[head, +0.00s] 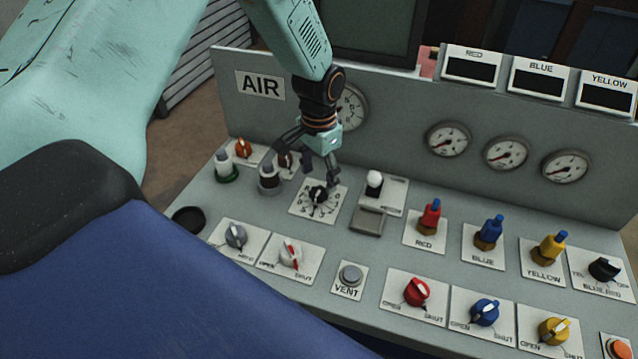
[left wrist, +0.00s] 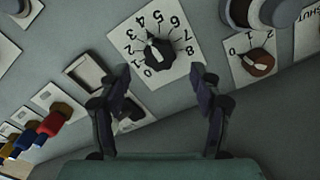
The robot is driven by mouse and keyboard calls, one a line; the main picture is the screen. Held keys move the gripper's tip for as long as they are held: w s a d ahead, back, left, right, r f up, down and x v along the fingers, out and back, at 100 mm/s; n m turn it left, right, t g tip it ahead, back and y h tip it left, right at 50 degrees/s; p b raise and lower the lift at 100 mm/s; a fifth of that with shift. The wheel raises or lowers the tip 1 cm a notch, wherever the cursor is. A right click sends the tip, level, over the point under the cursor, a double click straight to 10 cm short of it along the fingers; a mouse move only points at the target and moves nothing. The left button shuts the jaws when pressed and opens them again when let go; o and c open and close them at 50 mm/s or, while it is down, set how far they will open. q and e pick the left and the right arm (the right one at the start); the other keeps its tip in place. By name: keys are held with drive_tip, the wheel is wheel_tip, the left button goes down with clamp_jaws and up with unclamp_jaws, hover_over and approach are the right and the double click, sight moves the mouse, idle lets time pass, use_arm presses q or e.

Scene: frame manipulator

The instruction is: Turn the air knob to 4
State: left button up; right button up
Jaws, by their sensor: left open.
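The air knob (head: 318,194) is a small black knob on a square white plate numbered 0 to 8, on the sloping panel below the AIR label (head: 260,85). In the left wrist view the knob (left wrist: 160,55) shows whole; its dark tip seems to point near 4, but the exact setting is hard to tell. My left gripper (head: 318,172) is open and empty, just above the knob. In the left wrist view its fingers (left wrist: 161,84) are spread to either side, with the knob beyond their tips, untouched. My right gripper is not in view.
A toggle with a white ball tip (head: 374,180) stands just right of the knob. A black-topped post (head: 269,178) and orange knobs (head: 242,148) stand to the left. A grey knob (head: 235,236), a red-white knob (head: 290,255) and the VENT button (head: 350,275) lie nearer. Gauges (head: 448,138) line the upright board.

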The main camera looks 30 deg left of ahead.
sight(319, 191)
use_arm(q)
wheel_tip(319, 191, up, 8)
drive_tip(key=shift+f, duration=0.1)
drive_tip(key=shift+f, duration=0.1)
idle(0.6)
